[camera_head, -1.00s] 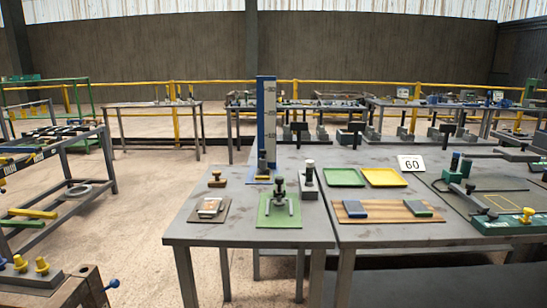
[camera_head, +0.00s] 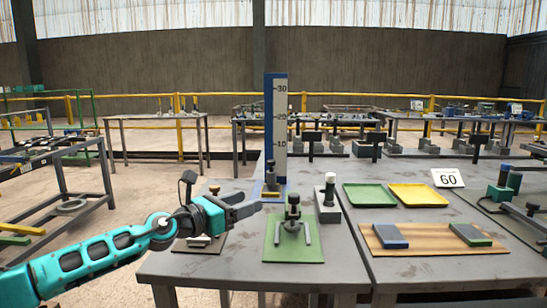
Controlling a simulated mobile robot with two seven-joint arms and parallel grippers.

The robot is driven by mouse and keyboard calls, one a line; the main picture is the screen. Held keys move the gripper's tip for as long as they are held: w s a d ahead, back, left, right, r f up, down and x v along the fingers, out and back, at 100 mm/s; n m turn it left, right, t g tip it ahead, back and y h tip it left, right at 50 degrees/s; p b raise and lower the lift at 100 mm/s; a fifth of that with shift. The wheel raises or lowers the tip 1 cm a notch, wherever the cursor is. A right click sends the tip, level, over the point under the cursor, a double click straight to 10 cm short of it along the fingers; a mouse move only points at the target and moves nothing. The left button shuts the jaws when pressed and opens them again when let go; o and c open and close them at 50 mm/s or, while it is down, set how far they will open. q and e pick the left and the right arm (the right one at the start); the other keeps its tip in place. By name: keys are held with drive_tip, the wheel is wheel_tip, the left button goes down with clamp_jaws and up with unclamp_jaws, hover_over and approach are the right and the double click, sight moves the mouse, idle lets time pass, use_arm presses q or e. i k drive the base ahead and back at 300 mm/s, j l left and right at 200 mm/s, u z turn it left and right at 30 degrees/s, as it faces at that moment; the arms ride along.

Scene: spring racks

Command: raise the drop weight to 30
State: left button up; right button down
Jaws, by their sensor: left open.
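A tall blue post with a pale scale (camera_head: 277,115), marked 10, 20 and 30, stands upright at the back of the near grey table. A small dark block (camera_head: 271,181) sits low in front of the post, well below the 10 mark; it looks like the drop weight, though it is too small to make out clearly. My teal left arm reaches in from the left. Its dark left gripper (camera_head: 250,204) is open and appears empty, just below and left of the block, apart from it in the picture. My right gripper is out of view.
A green plate with a dark clamp-like fixture (camera_head: 293,212) stands in front of the post. A grey block with a white-topped peg (camera_head: 329,196) is right of it. A brown-knobbed stamp and a board are partly behind my arm. Green (camera_head: 369,196) and yellow (camera_head: 418,196) trays lie farther right.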

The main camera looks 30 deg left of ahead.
sight(271, 173)
drive_tip(key=i+j, duration=0.7)
drive_tip(key=j, duration=0.1)
